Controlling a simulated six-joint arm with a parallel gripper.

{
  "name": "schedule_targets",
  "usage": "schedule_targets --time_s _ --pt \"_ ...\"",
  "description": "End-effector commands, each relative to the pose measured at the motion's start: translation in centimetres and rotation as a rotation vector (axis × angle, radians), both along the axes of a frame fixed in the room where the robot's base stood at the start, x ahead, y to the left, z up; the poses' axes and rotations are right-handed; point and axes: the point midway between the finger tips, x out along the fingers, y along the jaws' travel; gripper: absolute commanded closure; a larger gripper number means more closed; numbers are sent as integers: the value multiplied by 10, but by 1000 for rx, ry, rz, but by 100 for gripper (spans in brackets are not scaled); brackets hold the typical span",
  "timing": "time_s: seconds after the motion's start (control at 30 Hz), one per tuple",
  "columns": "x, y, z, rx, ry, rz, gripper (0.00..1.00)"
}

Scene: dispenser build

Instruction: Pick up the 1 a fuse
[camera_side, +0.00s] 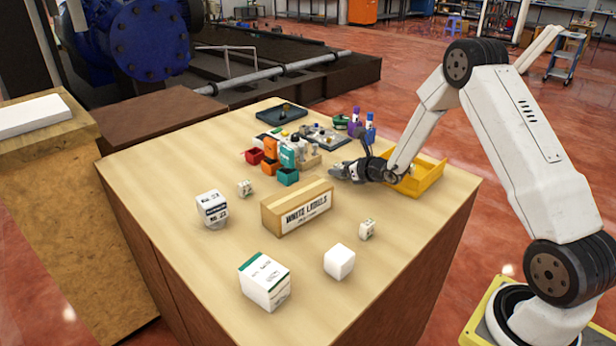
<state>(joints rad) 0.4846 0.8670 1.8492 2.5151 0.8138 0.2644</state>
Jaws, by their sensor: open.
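I cannot pick out a 1 A fuse; print on the small items is too small to read.
A brown box marked WHITE LABELS (297,207) stands mid-table. Red (254,156), orange (271,166) and teal (288,177) bins are left of my gripper. A yellow tray (431,180) is at right. A white-green carton (265,281) and white cube (339,262) are in front.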

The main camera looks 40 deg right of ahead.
Motion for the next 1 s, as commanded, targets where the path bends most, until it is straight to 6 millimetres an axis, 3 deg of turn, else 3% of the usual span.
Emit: schedule_targets --time_s 0.3,0.87,0.9,1.0 --pt "25 0 -10 1 0 0 29" --pt "26 0 -10 1 0 0 29" --pt "26 0 -10 1 0 0 33" --pt "26 0 -10 1 0 0 64"
